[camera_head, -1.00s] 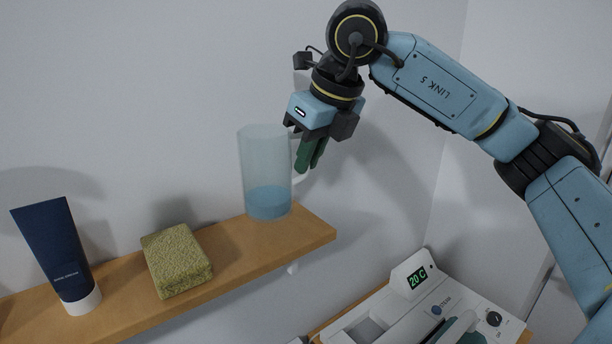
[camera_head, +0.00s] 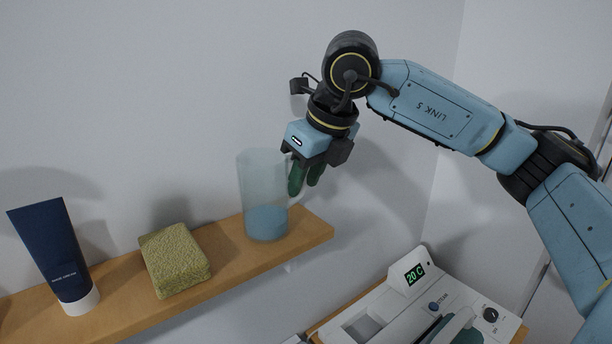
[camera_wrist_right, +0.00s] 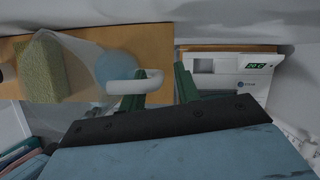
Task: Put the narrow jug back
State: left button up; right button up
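The narrow jug (camera_head: 262,185) is tall and translucent, with blue in its lower part. It stands upright on the wooden shelf (camera_head: 225,262), near its right end, with its handle facing right. In the right wrist view the jug's round blue part (camera_wrist_right: 115,65) and pale handle (camera_wrist_right: 128,86) show. My right gripper (camera_head: 306,178) is at the handle, its green fingers parted by a small gap. In the wrist view the handle's outer end reaches between the fingers (camera_wrist_right: 166,88), with clear space beside the right finger. My left gripper is out of view.
A green-yellow sponge (camera_head: 174,260) lies left of the jug, and a dark blue tube (camera_head: 52,250) stands farther left on the shelf. The wall is close behind. A white device with a 20 C display (camera_head: 414,274) sits below right.

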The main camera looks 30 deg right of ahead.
jog(key=shift+r, duration=0.1)
jog(key=shift+r, duration=0.3)
jog(key=b+v, duration=0.1)
jog(key=v, duration=1)
jog(key=shift+r, duration=0.3)
jog(key=shift+s, duration=0.1)
